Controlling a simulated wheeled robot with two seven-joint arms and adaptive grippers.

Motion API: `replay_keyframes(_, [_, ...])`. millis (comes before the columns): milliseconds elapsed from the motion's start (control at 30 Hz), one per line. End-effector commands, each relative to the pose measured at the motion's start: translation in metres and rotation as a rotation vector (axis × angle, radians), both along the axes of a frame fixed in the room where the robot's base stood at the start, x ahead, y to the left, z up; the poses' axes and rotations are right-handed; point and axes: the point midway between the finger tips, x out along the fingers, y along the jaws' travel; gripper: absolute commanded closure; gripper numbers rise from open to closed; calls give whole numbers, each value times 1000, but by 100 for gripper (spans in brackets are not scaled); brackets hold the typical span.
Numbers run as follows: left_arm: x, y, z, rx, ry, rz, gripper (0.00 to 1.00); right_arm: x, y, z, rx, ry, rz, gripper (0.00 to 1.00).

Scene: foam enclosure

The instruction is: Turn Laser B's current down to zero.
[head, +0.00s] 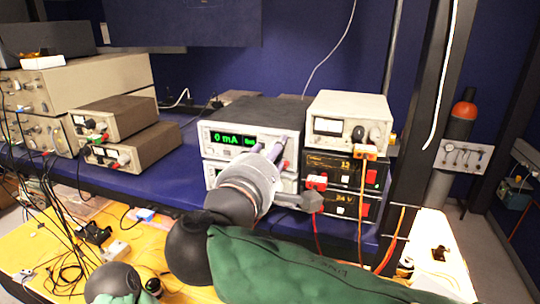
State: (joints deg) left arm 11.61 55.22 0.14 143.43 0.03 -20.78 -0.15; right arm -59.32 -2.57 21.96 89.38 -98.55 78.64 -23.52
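Two box-shaped instruments are stacked at the middle of the bench. The upper one (225,127) has a lit green display (226,138) that reads 0 mA, with a small green lit field beside it. The lower one (209,171) is mostly hidden behind my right gripper. I cannot read which is Laser B. My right gripper (268,151) comes from the lower right, its fingertips at the right part of the upper instrument's front. Any knob between the fingers is hidden, so I cannot tell whether they hold one. My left gripper is not in view.
To the right stand a meter box (346,113) and two black supplies, the lower showing 24 V (345,197), with red and orange cables in front. More instruments (115,118) stand at the left. A yellow surface with loose cables (60,262) lies below the blue bench (160,181).

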Motion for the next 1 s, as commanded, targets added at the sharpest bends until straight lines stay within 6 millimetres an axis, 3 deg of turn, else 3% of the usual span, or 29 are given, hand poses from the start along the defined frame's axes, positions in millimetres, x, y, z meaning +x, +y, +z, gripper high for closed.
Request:
replay_keyframes(167, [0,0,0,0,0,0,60,-15,6,1,1,-1,3,52])
replay_keyframes(633, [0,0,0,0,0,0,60,-96,32,3,-1,0,4,52])
replay_keyframes(800, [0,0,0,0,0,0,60,-110,36,3,-1,0,2,52])
replay_keyframes(1000, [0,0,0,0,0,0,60,-114,37,3,-1,1,0,52])
